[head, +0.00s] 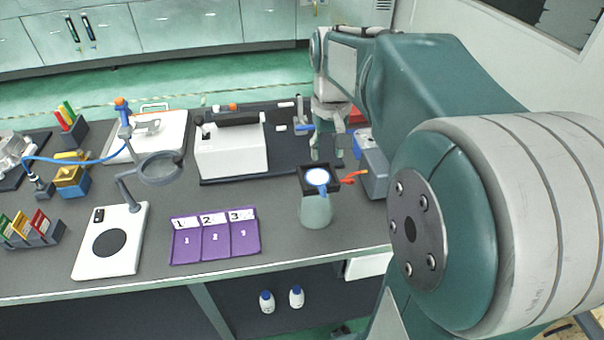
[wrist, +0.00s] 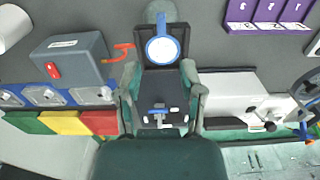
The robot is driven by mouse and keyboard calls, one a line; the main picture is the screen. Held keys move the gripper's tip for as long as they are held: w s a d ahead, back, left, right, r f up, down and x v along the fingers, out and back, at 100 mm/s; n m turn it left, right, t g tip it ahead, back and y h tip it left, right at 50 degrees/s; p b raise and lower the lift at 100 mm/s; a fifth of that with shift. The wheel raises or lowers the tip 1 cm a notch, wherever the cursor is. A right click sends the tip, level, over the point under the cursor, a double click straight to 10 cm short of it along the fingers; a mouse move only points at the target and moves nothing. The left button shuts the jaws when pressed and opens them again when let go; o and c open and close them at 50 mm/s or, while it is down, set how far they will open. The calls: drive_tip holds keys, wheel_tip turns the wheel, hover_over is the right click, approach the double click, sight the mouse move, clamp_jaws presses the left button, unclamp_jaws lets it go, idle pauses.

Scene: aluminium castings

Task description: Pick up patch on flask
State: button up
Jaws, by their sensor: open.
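The patch (head: 317,176) is a white disc with a blue rim and a blue tab. It lies on a black square piece (head: 334,190) on top of the pale green flask (head: 315,212), near the bench's front edge. In the wrist view the patch (wrist: 160,50) is at the upper middle, with its tab pointing up. My gripper (head: 327,153) points down behind the flask in the head view, apart from the patch. In the wrist view my gripper (wrist: 160,73) is open and empty, its fingertips just below the patch in the picture. The black piece hides part of the flask.
A grey box (head: 373,172) with an orange-red lever (head: 353,177) stands close right of the flask. A white machine (head: 232,148) is behind to the left. A purple numbered mat (head: 214,239) lies left of the flask, with bare bench between them.

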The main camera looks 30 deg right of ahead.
sight(323, 185)
drive_tip(key=f, duration=1)
drive_tip(key=shift+s+a, duration=0.15)
drive_tip(key=shift+a, duration=0.1)
drive_tip(key=shift+d+f, duration=0.2)
drive_tip(key=shift+d, duration=0.25)
drive_tip(key=shift+a, duration=0.45)
clamp_jaws()
drive_tip(key=shift+a, duration=0.15)
